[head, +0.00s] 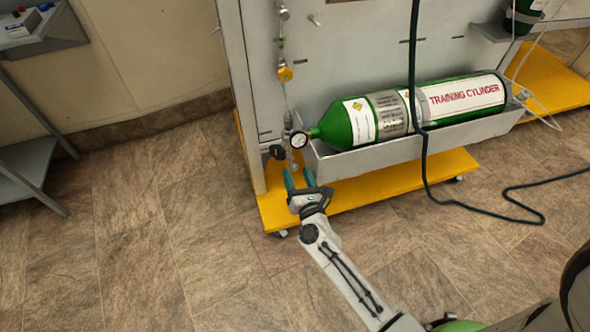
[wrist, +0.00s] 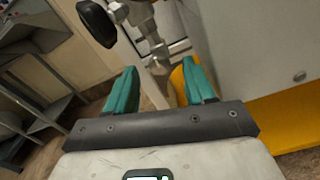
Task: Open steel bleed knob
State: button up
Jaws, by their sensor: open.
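A small steel knob (head: 292,168) sits at the low end of the valve fittings, just below the pressure gauge. In the wrist view the steel knob (wrist: 158,57) shows at the end of a steel stem, ahead of the gap between my fingertips. My gripper (head: 298,177) has teal fingers and is open, with nothing held. Its fingertips are close to the knob in the head view; whether they touch it I cannot tell. My gripper also shows in the wrist view (wrist: 165,82).
A black knob (head: 277,152) sits left of the gauge (head: 299,140). The green training cylinder (head: 455,98) lies in a grey trough (head: 385,150) on the right. A yellow base (head: 375,185) sticks out below. A dark hose (head: 425,150) hangs in front.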

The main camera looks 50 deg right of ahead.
aim_at(293, 166)
jog(key=shift+x, duration=1.3)
jog(key=shift+c, duration=0.2)
grip_shut()
